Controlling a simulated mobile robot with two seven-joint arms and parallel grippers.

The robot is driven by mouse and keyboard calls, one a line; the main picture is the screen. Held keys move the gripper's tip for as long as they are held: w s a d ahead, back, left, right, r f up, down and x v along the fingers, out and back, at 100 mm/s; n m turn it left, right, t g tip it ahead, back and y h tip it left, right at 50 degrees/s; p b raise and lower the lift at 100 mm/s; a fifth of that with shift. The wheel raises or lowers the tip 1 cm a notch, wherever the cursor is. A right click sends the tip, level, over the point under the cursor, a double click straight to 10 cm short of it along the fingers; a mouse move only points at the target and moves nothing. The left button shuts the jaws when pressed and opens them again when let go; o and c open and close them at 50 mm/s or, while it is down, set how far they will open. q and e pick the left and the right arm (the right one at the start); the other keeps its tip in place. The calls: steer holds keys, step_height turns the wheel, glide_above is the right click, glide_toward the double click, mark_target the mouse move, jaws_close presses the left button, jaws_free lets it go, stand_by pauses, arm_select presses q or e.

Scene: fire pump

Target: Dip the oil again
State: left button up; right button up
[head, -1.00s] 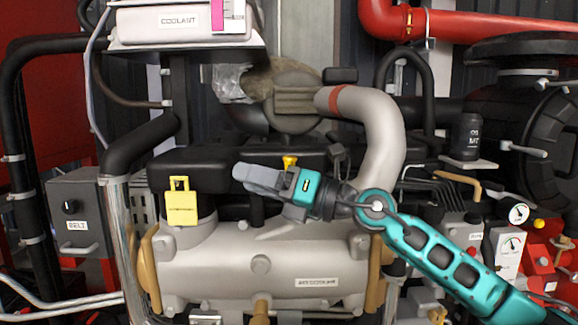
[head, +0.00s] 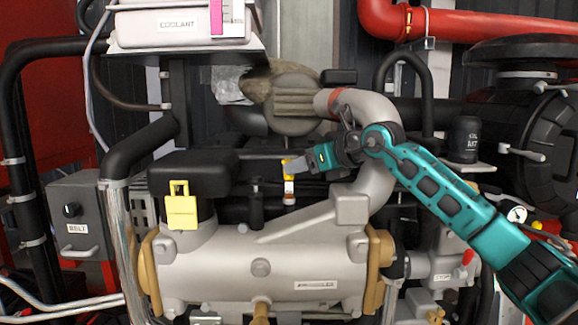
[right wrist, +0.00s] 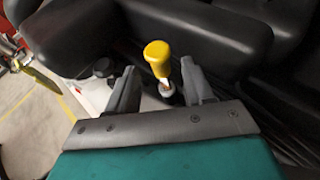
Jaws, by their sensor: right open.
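The dipstick's yellow handle (head: 288,163) stands on a short white and orange neck behind the grey engine block. In the right wrist view the yellow handle (right wrist: 157,56) lies between the two fingers, tilted a little, with its white neck (right wrist: 166,88) below it. My right gripper (head: 299,165) reaches in from the right at the handle. It is open, with a finger on each side of the handle and gaps visible. The finger nearer the head camera partly covers the handle. My left gripper is not in view.
A yellow padlock-shaped tag (head: 181,207) is on the engine at left. A grey pipe (head: 372,125) curves close behind my right arm. A coolant tank (head: 180,22) is at top left, and a dark bottle (head: 464,140) stands on a bracket at right.

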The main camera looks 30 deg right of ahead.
steer(key=shift+x, duration=2.4)
steer(key=shift+r, duration=0.1)
jaws_close()
